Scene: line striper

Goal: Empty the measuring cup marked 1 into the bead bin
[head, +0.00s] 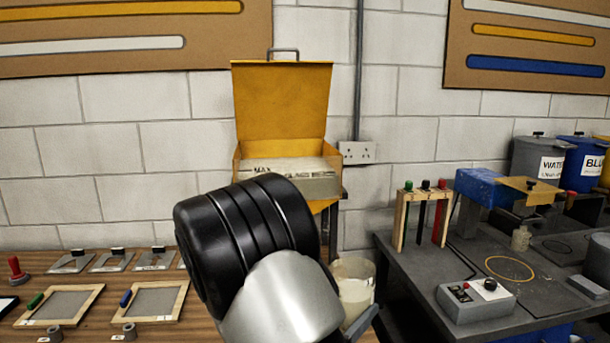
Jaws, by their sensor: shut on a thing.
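A clear measuring cup (354,285) with pale contents shows just right of my arm, near upright; my arm covers its left side. No number is readable on it. My gripper (362,320) is mostly hidden behind my black and silver arm links; only a dark grey part shows at the cup's lower right. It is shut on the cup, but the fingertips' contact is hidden.
The wooden bench (90,260) at left holds framed screens (58,303), metal plates and a red-handled tool (16,268). Labelled tubs (545,158) stand behind.

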